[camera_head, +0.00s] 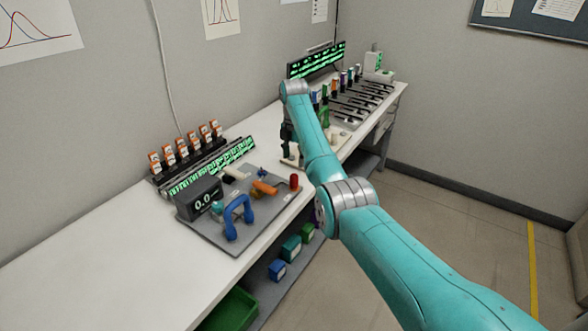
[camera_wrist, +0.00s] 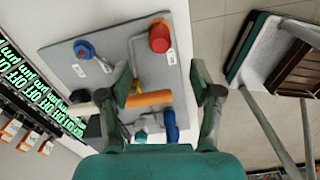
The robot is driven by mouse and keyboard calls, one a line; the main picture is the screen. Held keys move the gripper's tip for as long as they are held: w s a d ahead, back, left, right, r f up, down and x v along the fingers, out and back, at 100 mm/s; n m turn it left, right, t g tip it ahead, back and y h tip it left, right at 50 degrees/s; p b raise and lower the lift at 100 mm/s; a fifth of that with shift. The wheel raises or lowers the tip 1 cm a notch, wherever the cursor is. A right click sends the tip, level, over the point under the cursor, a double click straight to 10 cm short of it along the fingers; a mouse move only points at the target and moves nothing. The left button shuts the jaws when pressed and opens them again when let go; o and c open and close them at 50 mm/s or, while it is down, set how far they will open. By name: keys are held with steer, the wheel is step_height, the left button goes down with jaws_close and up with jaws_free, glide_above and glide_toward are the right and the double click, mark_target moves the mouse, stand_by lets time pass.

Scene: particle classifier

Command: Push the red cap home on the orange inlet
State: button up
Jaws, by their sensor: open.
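The red cap (camera_head: 294,182) stands upright near the right end of a grey board (camera_head: 220,238). In the wrist view the red cap (camera_wrist: 159,41) sits near the board's top edge, with a little orange showing behind its rim; how deep it sits I cannot tell. An orange horizontal fitting (camera_head: 264,188) lies left of it, and this fitting (camera_wrist: 150,98) also shows between my fingers in the wrist view. My gripper (camera_wrist: 165,90) is open and empty, its fingers spread wide above the board. The cap lies beyond the fingertips, apart from them.
A blue arched handle (camera_head: 238,215) and a display box (camera_head: 203,193) stand on the board. Racks of orange-topped vials (camera_head: 183,148) and a tool row (camera_head: 355,97) line the bench. The front-left bench top is clear.

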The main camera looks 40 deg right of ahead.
steer(key=shift+r, duration=1.25)
